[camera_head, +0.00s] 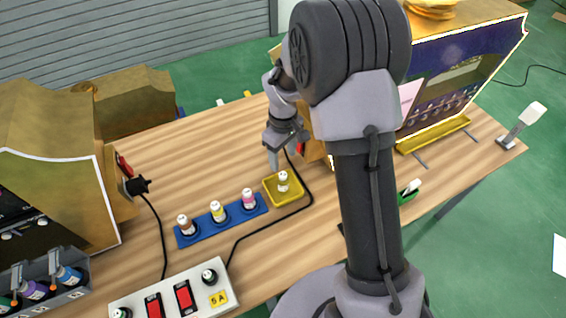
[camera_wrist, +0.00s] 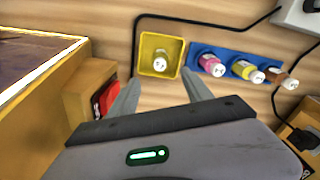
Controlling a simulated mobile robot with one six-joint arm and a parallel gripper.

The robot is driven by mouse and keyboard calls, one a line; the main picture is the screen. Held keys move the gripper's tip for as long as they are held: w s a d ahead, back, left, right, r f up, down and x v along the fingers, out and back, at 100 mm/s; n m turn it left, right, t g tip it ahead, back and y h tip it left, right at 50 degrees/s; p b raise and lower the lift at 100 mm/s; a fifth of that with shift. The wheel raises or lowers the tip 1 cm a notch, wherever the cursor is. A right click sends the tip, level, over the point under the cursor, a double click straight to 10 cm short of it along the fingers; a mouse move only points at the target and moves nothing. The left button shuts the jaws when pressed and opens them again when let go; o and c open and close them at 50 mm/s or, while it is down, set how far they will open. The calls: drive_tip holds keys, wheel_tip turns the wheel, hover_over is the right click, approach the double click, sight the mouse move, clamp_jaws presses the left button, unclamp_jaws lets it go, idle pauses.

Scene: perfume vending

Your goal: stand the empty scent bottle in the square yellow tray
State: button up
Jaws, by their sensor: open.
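The square yellow tray (camera_head: 270,186) lies on the wooden table in the middle of the head view. A small clear bottle with a white cap (camera_head: 283,181) stands upright inside it. In the wrist view the tray (camera_wrist: 146,41) is at the top centre, with the bottle (camera_wrist: 160,63) near its lower edge. My gripper (camera_head: 274,160) is above the table just behind the tray. In the wrist view my gripper (camera_wrist: 163,88) has its two fingers apart, with nothing between them, and the fingers point toward the tray.
A blue rack (camera_head: 232,218) left of the tray holds bottles with brown, yellow and pink bands. A black cable runs around the tray's right side. A switch box (camera_head: 175,295) is in front. A machine (camera_head: 455,70) with a yellow ledge stands at right. Table is clear behind the rack.

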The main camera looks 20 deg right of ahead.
drive_tip(key=s+a+r+m+t, duration=0.1)
drive_tip(key=s+r+m, duration=0.1)
drive_tip(key=s+r, duration=0.35)
drive_tip(key=s+r+m+t+y, duration=0.1)
drive_tip(key=s+r+m, duration=0.1)
drive_tip(key=r, duration=0.6)
drive_tip(key=s+a+r+m+t, duration=0.1)
drive_tip(key=s+r+m, duration=0.1)
drive_tip(key=s+r, duration=0.35)
drive_tip(key=s+a+r+m+t, duration=0.1)
drive_tip(key=s+r+m, duration=0.1)
drive_tip(key=s, duration=0.3)
drive_tip(key=s+a+r+m+t+y, duration=0.1)
drive_tip(key=s+r+m, duration=0.2)
drive_tip(key=s, duration=0.3)
drive_tip(key=shift+s+r+t, duration=0.15)
drive_tip(key=shift+r+t, duration=0.1)
drive_tip(key=shift+t, duration=0.15)
drive_tip(key=shift+f+b, duration=0.55)
